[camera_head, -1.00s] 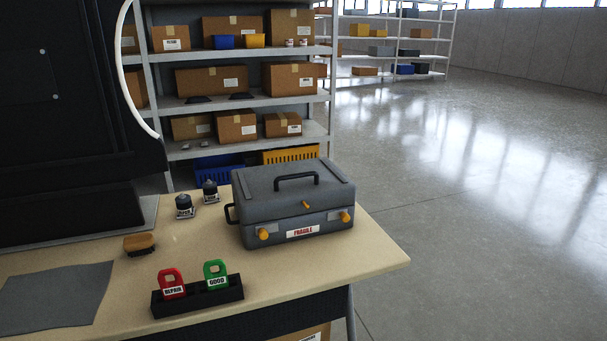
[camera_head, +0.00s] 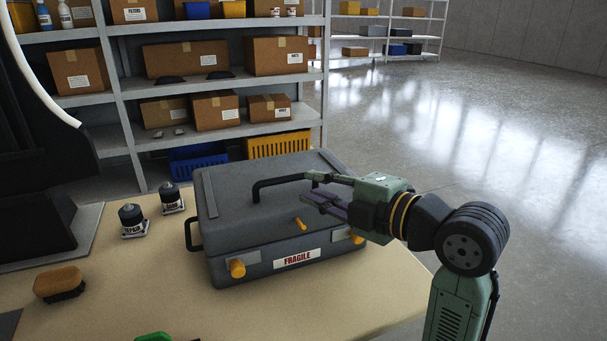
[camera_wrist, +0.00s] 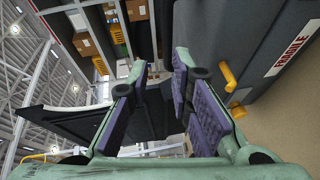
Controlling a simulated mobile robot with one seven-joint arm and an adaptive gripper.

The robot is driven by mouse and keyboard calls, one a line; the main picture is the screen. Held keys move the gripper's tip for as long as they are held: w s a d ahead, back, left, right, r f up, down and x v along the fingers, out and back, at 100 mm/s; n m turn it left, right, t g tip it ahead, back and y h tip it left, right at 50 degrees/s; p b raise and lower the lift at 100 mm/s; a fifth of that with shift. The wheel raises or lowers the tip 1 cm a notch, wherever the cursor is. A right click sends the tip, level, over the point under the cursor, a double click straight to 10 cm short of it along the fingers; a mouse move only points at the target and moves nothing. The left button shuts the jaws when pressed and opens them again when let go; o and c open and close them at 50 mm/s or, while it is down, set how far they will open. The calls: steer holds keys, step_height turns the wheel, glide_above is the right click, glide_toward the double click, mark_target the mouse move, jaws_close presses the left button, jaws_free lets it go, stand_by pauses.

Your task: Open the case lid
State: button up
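The grey case (camera_head: 228,238) stands on the table with its lid (camera_head: 240,195) shut. The lid carries a black handle (camera_head: 275,183), whose right end is hidden behind my gripper. The front has an orange latch on the left (camera_head: 237,268), another on the right (camera_head: 357,239), a small orange peg (camera_head: 300,223) between them and a FRAGILE label (camera_head: 297,258). My gripper (camera_head: 309,187) is open and empty, over the case's right front, pointing left. The wrist view shows a gap between its fingers (camera_wrist: 160,80), with the case (camera_wrist: 240,45) and a yellow latch (camera_wrist: 228,78) to their right.
A brush (camera_head: 59,284) lies farther left. A green tag (camera_head: 153,337) shows at the bottom edge. Shelves (camera_head: 220,140) with boxes stand behind. Bare tabletop lies in front.

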mark_target(290, 180)
steer(key=x, duration=0.3)
steer(key=f+p+x, duration=0.1)
steer(key=x, duration=0.2)
steer(key=d+p+x, duration=0.1)
steer(key=x, duration=0.2)
steer(key=shift+w+a+f, duration=0.2)
steer(key=shift+w, duration=0.25)
jaws_close()
stand_by(0.3)
